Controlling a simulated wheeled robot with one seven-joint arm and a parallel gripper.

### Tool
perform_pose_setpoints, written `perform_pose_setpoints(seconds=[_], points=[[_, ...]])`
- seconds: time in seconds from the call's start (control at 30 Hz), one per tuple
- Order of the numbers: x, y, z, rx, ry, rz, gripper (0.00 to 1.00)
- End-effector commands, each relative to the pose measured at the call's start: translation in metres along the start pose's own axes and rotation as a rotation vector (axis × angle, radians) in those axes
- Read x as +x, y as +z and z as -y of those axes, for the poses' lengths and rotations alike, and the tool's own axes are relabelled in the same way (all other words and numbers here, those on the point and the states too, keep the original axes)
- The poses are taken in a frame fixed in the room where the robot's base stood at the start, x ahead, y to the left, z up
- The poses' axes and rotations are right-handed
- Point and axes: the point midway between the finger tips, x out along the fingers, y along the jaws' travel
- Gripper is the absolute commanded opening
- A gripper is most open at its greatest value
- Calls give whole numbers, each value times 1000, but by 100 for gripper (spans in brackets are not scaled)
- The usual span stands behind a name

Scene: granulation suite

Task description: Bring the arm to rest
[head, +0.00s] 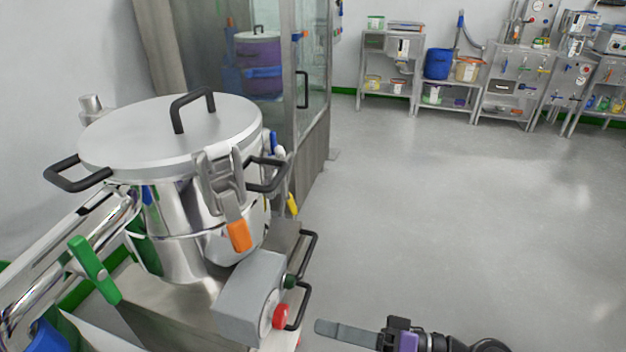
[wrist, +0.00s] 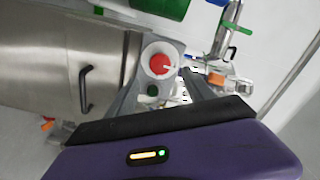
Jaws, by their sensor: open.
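My gripper (head: 322,329) shows at the bottom of the head view, its grey finger pointing left and a purple part behind it. In the wrist view my gripper (wrist: 164,68) is open, with two grey fingers apart and nothing visibly held. Between them, in the picture, is a red button (wrist: 159,65) on a grey control box. The same box (head: 250,297) is left of my gripper in the head view, with floor visible between them.
A lidded steel vessel (head: 168,134) with black handles and an orange-tipped latch stands at left. Black handles (head: 303,305) stick out beside the box. A glass-panelled cabinet (head: 310,85) stands behind. Shelves (head: 388,73) line the far wall. The floor (head: 450,220) at right is clear.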

Motion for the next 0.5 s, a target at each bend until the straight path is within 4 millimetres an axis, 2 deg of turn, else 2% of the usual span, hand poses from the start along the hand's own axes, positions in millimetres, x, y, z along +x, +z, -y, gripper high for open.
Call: perform_pose_setpoints(seconds=[0.13, 0.27, 0.4, 0.5], points=[[-1, -15, -8, 11, 36, -62, 61], [-8, -49, -28, -20, 164, -192, 61], [-33, -61, -60, -58, 361, -361, 61], [-60, -53, -80, -98, 514, -475, 61]])
